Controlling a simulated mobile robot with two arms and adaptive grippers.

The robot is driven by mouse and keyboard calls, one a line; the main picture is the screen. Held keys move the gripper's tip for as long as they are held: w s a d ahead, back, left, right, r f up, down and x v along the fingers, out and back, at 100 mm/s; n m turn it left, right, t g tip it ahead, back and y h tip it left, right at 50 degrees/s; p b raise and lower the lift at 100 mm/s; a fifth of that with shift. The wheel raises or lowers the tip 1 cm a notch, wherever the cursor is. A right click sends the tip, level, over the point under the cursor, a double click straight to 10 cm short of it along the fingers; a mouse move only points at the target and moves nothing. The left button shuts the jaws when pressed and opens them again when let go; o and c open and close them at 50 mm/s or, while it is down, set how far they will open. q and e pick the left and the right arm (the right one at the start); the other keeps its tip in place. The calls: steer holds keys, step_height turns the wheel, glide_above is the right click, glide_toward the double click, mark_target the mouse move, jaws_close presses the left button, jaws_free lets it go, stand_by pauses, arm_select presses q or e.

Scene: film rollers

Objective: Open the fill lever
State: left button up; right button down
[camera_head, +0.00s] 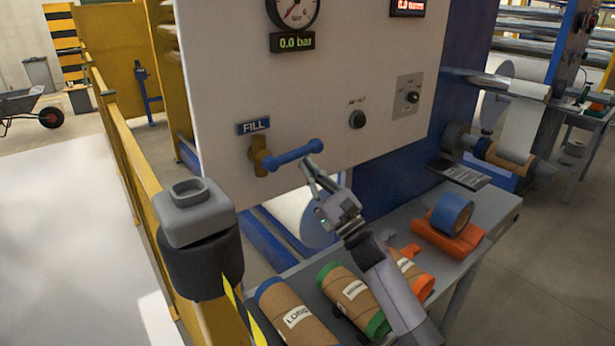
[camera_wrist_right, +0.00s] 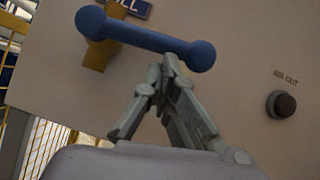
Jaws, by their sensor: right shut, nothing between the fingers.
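The blue fill lever (camera_head: 292,153) sits on a brass valve (camera_head: 259,156) under the FILL label (camera_head: 254,127) on the pale panel. It points right and slightly up. The lever also shows across the top of the right wrist view (camera_wrist_right: 145,38). My right gripper (camera_head: 309,164) is shut and empty just below the lever's free end. In the right wrist view its fingertips (camera_wrist_right: 168,60) come close under the lever's round end; I cannot tell whether they touch it. My left gripper is not in view.
A gauge (camera_head: 292,12) reads 0.0 bar on the display (camera_head: 292,42) below it. A black button (camera_head: 357,119) is right of the lever. Cardboard rolls (camera_head: 294,315) and blue tape (camera_head: 453,213) lie on the bench below. A yellow rail (camera_head: 128,150) stands left.

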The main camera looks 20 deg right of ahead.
steer(key=r+n+g+y+b, duration=0.1)
steer(key=n+b, duration=0.1)
steer(key=n, duration=0.1)
steer(key=r+n+g+y+b, duration=0.1)
steer(key=n+g+y+b, duration=0.1)
steer(key=n, duration=0.1)
steer(key=d+r+n+g+y+b, duration=0.1)
steer(key=r+n+b, duration=0.1)
steer(key=n, duration=0.1)
steer(key=shift+g+y, duration=0.4)
step_height(320, 180, up, 6)
steer(key=n+g+b, duration=0.4)
steer(key=n+g, duration=0.2)
steer(key=n, duration=0.5)
glide_above(308, 150)
steer(key=s+a, duration=0.2)
steer(key=shift+s+a+r+n+g+h, duration=0.1)
steer(key=shift+a+r+n+g+h, duration=0.2)
steer(key=shift+a+n, duration=0.15)
steer(key=shift+s+a+r+n+g+h, duration=0.1)
steer(key=shift+a+r+n+g+h, duration=0.15)
steer(key=shift+a+n+h, duration=0.15)
steer(key=shift+a, duration=0.1)
steer(key=v, duration=1.2)
